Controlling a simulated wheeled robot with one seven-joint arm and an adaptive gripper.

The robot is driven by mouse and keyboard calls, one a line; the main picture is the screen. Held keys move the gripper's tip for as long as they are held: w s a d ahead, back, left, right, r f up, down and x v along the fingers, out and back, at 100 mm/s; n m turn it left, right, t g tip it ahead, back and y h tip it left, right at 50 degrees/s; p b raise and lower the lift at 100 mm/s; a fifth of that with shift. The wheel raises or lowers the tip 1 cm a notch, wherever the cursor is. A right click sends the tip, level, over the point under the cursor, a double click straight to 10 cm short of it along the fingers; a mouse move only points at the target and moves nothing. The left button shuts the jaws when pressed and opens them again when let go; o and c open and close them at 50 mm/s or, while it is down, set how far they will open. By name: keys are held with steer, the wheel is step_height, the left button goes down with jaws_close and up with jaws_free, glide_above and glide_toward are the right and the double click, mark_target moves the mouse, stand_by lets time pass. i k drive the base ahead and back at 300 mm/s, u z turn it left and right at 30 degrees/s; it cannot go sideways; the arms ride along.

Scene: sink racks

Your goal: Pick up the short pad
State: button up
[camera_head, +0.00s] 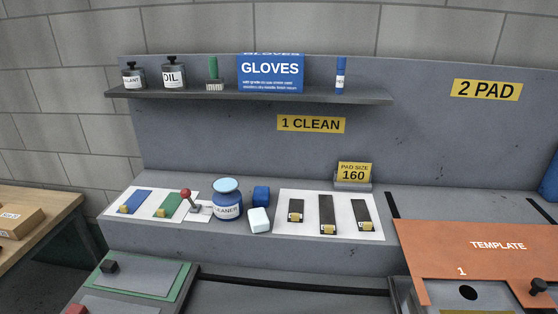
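Three black pads with yellowish tabs lie side by side on a white sheet (345,232), right of centre on the bench. The left pad (296,207) looks the shortest. The middle pad (326,208) is the longest, and the right pad (360,209) is in between. Each has a small pale label too small to read. All three are uncovered, with narrow gaps between them. My gripper is not in view.
A "PAD SIZE 160" sign (354,173) stands behind. An orange template (450,250) lies to the right. A shelf (250,97) overhangs the back.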

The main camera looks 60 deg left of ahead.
mark_target(296, 207)
steer(key=u, duration=1.7)
steer(key=k, duration=0.5)
steer(key=u, duration=0.95)
steer(key=k, duration=0.5)
steer(key=z, duration=0.45)
steer(key=i, duration=0.35)
